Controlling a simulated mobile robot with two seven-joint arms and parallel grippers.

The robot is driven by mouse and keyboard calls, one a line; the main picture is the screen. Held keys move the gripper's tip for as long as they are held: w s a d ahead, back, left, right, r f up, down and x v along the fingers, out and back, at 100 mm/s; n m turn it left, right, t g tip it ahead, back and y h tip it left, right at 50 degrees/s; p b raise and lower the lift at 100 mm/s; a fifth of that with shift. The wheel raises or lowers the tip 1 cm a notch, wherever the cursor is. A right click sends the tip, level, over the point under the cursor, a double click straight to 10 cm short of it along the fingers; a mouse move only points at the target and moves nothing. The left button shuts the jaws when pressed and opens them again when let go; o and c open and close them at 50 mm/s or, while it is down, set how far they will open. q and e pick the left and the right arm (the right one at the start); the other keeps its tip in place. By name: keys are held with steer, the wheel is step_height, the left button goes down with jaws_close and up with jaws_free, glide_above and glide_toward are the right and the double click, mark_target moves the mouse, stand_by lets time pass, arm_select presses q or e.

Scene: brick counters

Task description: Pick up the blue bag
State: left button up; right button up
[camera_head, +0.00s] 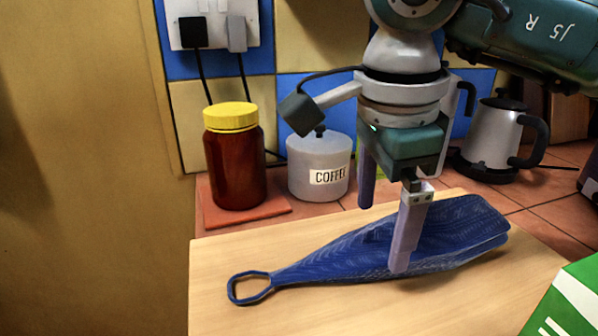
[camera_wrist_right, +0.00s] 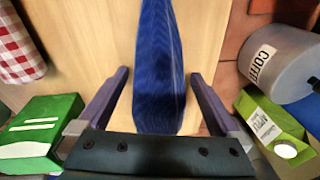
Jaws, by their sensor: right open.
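The blue bag (camera_head: 455,228) lies flat on a light wooden board (camera_head: 225,310) in the head view. Its wide end is at the right, and it narrows to a loop at the left. My right gripper (camera_head: 383,238) points down over the bag's middle, with its fingers apart. One finger covers part of the bag. In the right wrist view the bag (camera_wrist_right: 158,65) runs between the two open fingers of the gripper (camera_wrist_right: 160,75), with a gap on each side. I cannot tell how far the fingertips are above the board. My left gripper is out of view.
Behind the board stand a brown jar with a yellow lid (camera_head: 235,165), a coffee canister (camera_head: 319,180) and a kettle (camera_head: 493,140). A green box (camera_head: 570,305) is at the lower right. A green carton (camera_wrist_right: 268,120) and red checked cloth (camera_wrist_right: 18,45) show in the wrist view.

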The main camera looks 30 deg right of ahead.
mark_target(379, 237)
steer(key=f, duration=0.3)
steer(key=shift+w+d+f, duration=0.1)
steer(key=shift+d+f, duration=0.15)
steer(key=shift+f, duration=0.05)
steer(key=shift+c, duration=0.2)
steer(key=c, duration=1)
steer(key=shift+r, duration=0.1)
